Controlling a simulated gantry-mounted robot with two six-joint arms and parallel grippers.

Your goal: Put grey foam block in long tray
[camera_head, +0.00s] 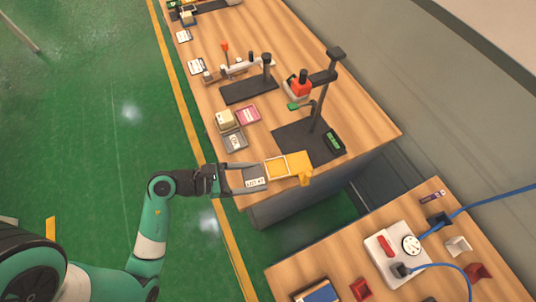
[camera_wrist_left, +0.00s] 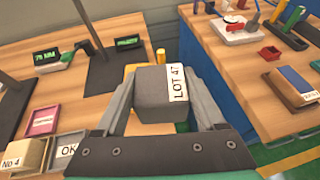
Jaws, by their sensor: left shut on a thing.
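My left gripper (camera_head: 258,175) reaches in from the left in the head view, at the near end of the long wooden bench. It is shut on the grey foam block (camera_head: 255,181). In the left wrist view the grey block (camera_wrist_left: 154,101) sits between the two fingers, with a white "LOT 47" label on its side. A yellow tray (camera_head: 277,168) lies just right of the block in the head view. It is mostly hidden behind the block in the wrist view. I cannot tell whether it is the long tray. My right gripper is not in view.
A pink tray (camera_head: 248,114), a grey tray (camera_head: 234,141) and a beige block (camera_head: 225,119) stand farther along the bench. A black stand (camera_head: 318,110) rises behind. A yellow cylinder (camera_head: 305,179) is at the bench edge. A gap separates a second bench (camera_head: 330,262).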

